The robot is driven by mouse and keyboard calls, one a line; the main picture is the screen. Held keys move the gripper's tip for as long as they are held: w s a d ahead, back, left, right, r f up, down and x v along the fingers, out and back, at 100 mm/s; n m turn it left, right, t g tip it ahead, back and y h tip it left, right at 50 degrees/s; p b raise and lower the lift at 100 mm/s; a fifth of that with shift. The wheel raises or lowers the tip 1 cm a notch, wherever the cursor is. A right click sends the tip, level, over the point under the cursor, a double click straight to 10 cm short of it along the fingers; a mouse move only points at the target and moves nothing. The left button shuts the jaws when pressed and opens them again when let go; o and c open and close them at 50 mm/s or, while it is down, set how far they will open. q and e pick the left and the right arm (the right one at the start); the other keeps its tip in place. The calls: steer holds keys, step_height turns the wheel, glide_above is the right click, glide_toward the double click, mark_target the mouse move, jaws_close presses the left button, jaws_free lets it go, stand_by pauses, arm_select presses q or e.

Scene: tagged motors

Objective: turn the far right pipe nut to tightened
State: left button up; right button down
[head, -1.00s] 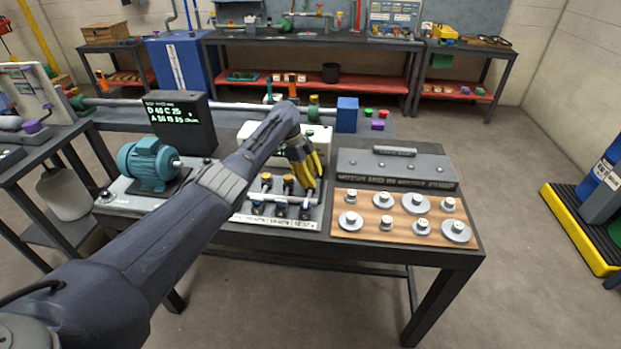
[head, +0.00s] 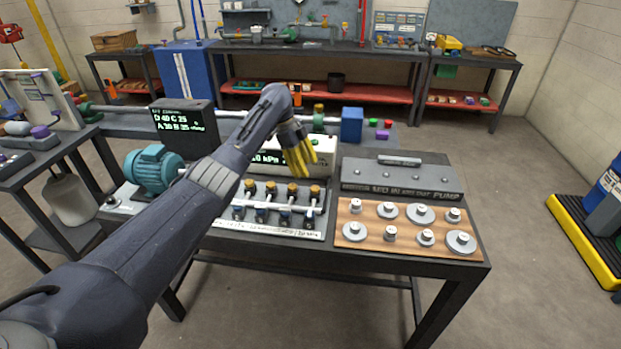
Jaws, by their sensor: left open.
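A row of several brass-coloured nuts stands on white pipe stubs on a light panel (head: 268,229) at the middle of the bench. The far right nut (head: 315,191) is at the right end of the row; how tight it is cannot be told. My left gripper (head: 302,168) has yellow fingers and is open and empty. In the picture its fingertips are just above and left of the far right nut, apart from it. Blue fittings (head: 284,217) sit below the nuts. My right gripper is not in view.
A pressure gauge box (head: 325,151) stands behind the nuts. A teal motor (head: 150,170) and a black display (head: 184,128) are to the left. A wooden board (head: 400,238) with several metal discs and a grey pump block (head: 397,176) are to the right.

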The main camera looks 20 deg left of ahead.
arm_select(q)
steer(key=shift+v, duration=1.75)
